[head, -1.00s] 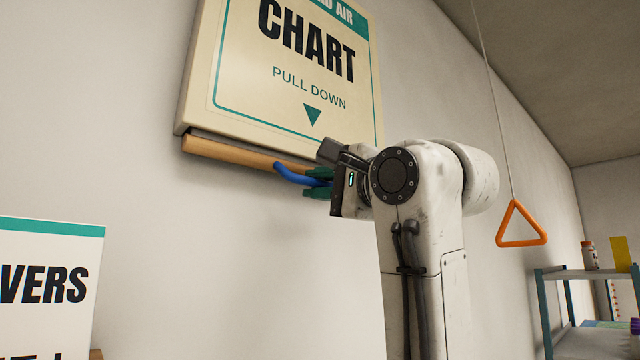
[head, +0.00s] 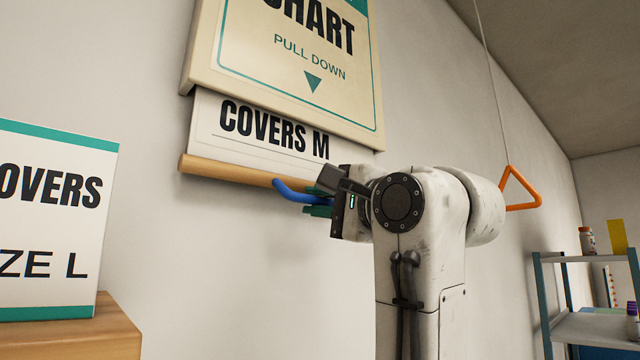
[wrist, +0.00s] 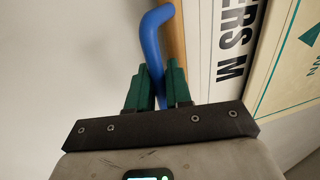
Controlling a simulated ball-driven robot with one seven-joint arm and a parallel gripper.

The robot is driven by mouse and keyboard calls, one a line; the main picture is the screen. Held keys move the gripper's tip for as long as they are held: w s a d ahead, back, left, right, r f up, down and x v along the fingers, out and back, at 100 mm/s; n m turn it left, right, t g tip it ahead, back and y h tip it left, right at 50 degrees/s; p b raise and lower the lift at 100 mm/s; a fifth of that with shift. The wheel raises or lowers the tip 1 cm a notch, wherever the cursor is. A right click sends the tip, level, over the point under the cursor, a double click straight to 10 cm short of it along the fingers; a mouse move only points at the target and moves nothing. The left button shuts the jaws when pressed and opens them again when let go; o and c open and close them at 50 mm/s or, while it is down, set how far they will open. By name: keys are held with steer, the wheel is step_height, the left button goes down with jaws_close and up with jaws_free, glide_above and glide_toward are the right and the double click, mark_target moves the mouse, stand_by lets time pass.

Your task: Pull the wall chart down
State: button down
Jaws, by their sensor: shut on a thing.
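The wall chart's cream case (head: 290,60) hangs on the wall at the top of the head view, reading "CHART PULL DOWN" with a down arrow. A strip of white chart sheet (head: 270,135) shows below it, reading "COVERS M". A wooden bar (head: 225,171) runs along the sheet's lower edge, with a blue handle (head: 292,193) at it. My gripper (head: 318,204) is at the bar, shut on the blue handle. In the wrist view the green fingertips (wrist: 156,88) are on both sides of the blue handle (wrist: 152,45), beside the bar (wrist: 175,40).
A white box (head: 55,225) marked "OVERS", "ZE L" stands on a wooden surface (head: 90,335) at lower left. An orange triangle pull (head: 522,190) hangs on a cord at right. A shelf (head: 590,325) with bottles stands at lower right. The wall below the chart is bare.

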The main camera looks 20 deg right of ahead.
step_height(320, 180, down, 28)
steer(key=b, duration=1.1)
steer(key=shift+r+b, duration=0.2)
steer(key=shift+b, duration=0.2)
steer(key=c, duration=1.2)
jaws_free()
steer(key=b+v, duration=0.1)
steer(key=v, duration=0.9)
steer(key=shift+s+d, duration=0.1)
steer(key=shift+s, duration=0.3)
steer(key=shift+f, duration=0.1)
